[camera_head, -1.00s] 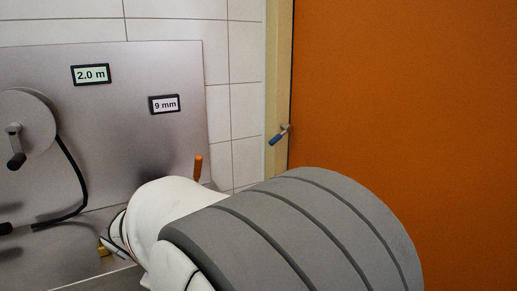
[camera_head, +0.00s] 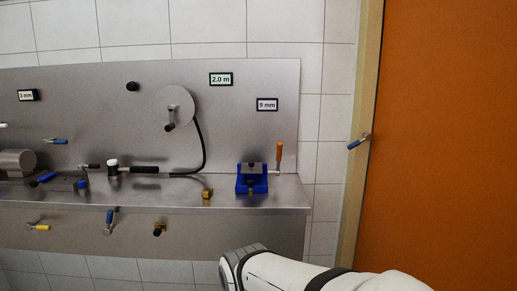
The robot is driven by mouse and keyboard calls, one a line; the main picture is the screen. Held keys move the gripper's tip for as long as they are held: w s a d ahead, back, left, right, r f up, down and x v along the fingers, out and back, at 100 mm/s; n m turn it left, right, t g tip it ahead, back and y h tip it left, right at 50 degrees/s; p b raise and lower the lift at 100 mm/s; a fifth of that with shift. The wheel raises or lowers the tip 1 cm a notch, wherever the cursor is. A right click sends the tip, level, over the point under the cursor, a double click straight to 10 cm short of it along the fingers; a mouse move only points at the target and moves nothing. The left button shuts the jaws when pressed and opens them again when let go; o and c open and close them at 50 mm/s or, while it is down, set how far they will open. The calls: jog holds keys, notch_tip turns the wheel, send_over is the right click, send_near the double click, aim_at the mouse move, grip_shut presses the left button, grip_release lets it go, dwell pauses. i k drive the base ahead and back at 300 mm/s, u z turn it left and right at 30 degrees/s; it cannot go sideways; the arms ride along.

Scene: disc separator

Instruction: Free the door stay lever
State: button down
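The likely door stay lever (camera_head: 359,142) is a small metal lever with a blue grip. It sits on the light wooden door frame (camera_head: 359,100), beside the orange door (camera_head: 450,150). Its grip points left and slightly down. The door looks closed against the frame. Part of my white arm shows at the bottom right, below and apart from the lever. My gripper is not in view.
A steel bench (camera_head: 150,200) with a back panel stands left of the door frame. On it are a blue fixture (camera_head: 251,184) with an orange-handled lever (camera_head: 279,152), a hose reel (camera_head: 176,97) and several valve levers. Tiled wall separates the bench from the frame.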

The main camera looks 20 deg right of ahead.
aim_at(367, 137)
jog(key=u, duration=0.35)
jog(key=k, duration=0.1)
jog(key=z, duration=1.25)
jog(key=i, duration=1.2)
jog(key=u, duration=0.6)
